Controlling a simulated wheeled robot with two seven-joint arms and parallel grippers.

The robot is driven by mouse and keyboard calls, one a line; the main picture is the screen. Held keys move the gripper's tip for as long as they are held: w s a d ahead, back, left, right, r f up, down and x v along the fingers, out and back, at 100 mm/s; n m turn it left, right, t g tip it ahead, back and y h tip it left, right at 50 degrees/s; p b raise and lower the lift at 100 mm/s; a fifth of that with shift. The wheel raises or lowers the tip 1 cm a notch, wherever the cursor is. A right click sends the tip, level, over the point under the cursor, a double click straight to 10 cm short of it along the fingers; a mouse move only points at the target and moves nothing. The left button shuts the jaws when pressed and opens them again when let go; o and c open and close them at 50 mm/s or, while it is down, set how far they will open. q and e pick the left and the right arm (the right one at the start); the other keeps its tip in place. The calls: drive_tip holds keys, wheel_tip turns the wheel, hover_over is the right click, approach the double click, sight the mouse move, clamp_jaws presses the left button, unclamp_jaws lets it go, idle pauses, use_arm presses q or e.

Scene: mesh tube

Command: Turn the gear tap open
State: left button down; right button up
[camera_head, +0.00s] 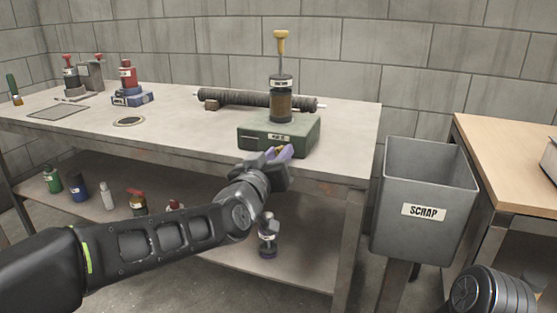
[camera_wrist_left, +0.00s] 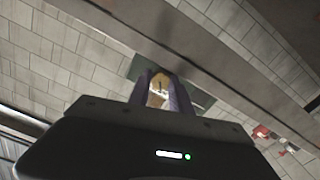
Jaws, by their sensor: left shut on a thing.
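The green gear box (camera_head: 292,135) stands at the front edge of the grey workbench, with a dark bottle (camera_head: 281,105) and a yellow-handled plunger (camera_head: 280,45) upright on top. A small brass-yellow tap (camera_wrist_left: 160,82) shows between the purple fingertips in the left wrist view, in front of the green box. My left gripper (camera_head: 280,153) is at the lower front of the box, shut on the tap. In the head view the fingers hide most of the tap. In the wrist view the left gripper (camera_wrist_left: 162,95) points at the box's front. My right gripper is out of view.
The workbench (camera_head: 180,128) holds a dark mesh roller (camera_head: 235,98) behind and red-topped bottles at the left. Several bottles stand on the lower shelf. A grey scrap bin (camera_head: 425,185) stands right of the bench, before a wooden table (camera_head: 500,150).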

use_arm(q)
drive_tip(key=shift+n, duration=0.4)
drive_tip(key=c, duration=1.2)
unclamp_jaws()
drive_tip(key=shift+s, duration=0.1)
drive_tip(key=p+v, duration=0.1)
drive_tip(key=v, duration=0.6)
drive_tip(key=shift+s+a, duration=0.1)
drive_tip(key=shift+s, duration=0.15)
